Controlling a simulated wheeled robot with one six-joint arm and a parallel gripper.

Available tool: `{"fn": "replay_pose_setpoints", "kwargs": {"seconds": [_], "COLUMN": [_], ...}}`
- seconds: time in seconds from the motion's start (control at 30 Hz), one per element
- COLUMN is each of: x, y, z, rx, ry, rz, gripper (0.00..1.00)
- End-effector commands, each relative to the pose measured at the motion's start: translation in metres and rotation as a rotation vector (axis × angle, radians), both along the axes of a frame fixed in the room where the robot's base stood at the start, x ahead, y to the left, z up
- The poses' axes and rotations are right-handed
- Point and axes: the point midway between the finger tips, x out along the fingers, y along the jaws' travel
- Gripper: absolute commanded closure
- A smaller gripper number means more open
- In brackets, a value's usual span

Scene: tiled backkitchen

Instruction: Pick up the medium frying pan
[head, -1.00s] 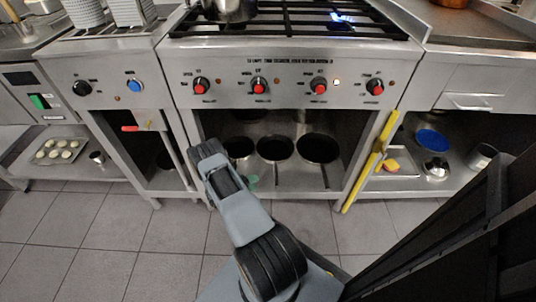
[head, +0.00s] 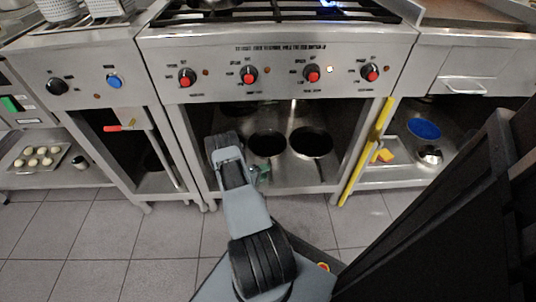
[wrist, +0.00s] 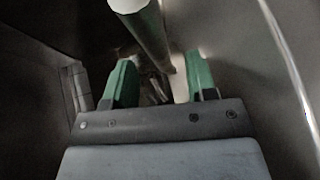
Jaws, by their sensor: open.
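Dark frying pans stand on the low shelf under the stove in the head view: a middle pan (head: 267,143) and a larger right pan (head: 311,141). A smaller pan at the left is mostly hidden behind my arm. The middle one looks medium in size. My gripper (head: 263,174) is low at the shelf's front, just below the middle pan in the picture. In the wrist view my gripper (wrist: 160,82) is open, its green fingers apart. A pale rod (wrist: 143,28), possibly a pan handle, runs down towards the gap between them; I cannot tell if it touches.
The stove front (head: 280,60) with red knobs overhangs the shelf. A yellow bar (head: 368,152) stands right of the opening, and a metal leg (head: 180,140) left. A tray of round buns (head: 38,157) is far left. The tiled floor (head: 100,240) in front is clear.

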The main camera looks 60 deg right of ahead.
Motion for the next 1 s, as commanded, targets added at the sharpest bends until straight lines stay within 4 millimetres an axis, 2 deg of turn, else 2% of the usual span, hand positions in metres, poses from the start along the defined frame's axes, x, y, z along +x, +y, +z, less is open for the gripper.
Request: {"fn": "replay_pose_setpoints", "kwargs": {"seconds": [0.03,0.2,0.53,1.0], "x": [-0.004,-0.010,-0.010,-0.010], "y": [-0.006,-0.021,-0.024,-0.024], "z": [-0.006,-0.008,-0.007,-0.007], "rx": [0.000,0.001,0.000,0.000], "ry": [0.000,0.000,0.000,0.000], "rz": [-0.002,0.000,0.003,0.002], "gripper": [0.48,0.48,0.49,0.94]}}
